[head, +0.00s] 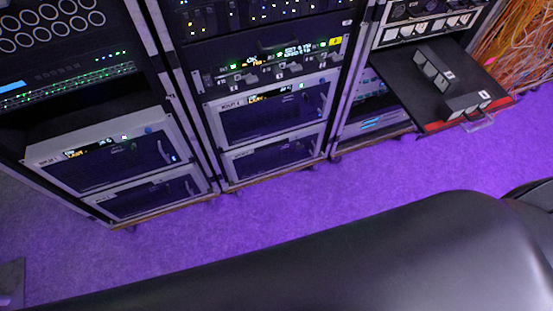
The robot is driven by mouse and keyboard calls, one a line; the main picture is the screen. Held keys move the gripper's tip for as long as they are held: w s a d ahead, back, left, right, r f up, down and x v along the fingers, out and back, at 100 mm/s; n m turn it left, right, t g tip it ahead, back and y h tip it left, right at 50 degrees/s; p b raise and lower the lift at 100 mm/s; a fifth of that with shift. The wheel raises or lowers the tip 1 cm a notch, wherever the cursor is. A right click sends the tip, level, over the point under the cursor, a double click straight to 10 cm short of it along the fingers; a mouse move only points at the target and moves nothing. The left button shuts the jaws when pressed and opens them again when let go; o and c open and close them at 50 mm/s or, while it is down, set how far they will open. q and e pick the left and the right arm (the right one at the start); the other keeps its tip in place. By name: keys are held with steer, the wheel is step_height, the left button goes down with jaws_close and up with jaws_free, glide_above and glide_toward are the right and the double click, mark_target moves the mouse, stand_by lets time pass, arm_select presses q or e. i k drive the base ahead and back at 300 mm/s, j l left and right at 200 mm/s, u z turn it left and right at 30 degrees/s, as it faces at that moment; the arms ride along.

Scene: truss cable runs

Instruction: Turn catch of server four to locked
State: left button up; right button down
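Several grey-framed units with dark front panels sit low in the racks. Two are in the left rack, an upper one (118,165) and a lower one (150,198). Two are in the middle rack, an upper one (268,120) and a lower one (282,154). Their small labels are too blurred to read, so I cannot tell which is server four. The upper left unit has a small blue round part (148,131) at its top right corner. I cannot make out whether any catch is locked. Neither of my grippers is in view.
In the right rack a dark drawer (452,75) stands pulled out, with small grey blocks (467,104) on it. Orange cables (520,45) hang at far right. Purple-lit floor (385,180) is clear before the racks. A large dark smooth shape fills the bottom right.

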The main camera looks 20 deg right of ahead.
mark_target(299, 146)
steer(key=k+l, duration=0.1)
steer(key=l, duration=0.55)
steer(key=k+l+z, duration=0.15)
steer(key=l, duration=0.5)
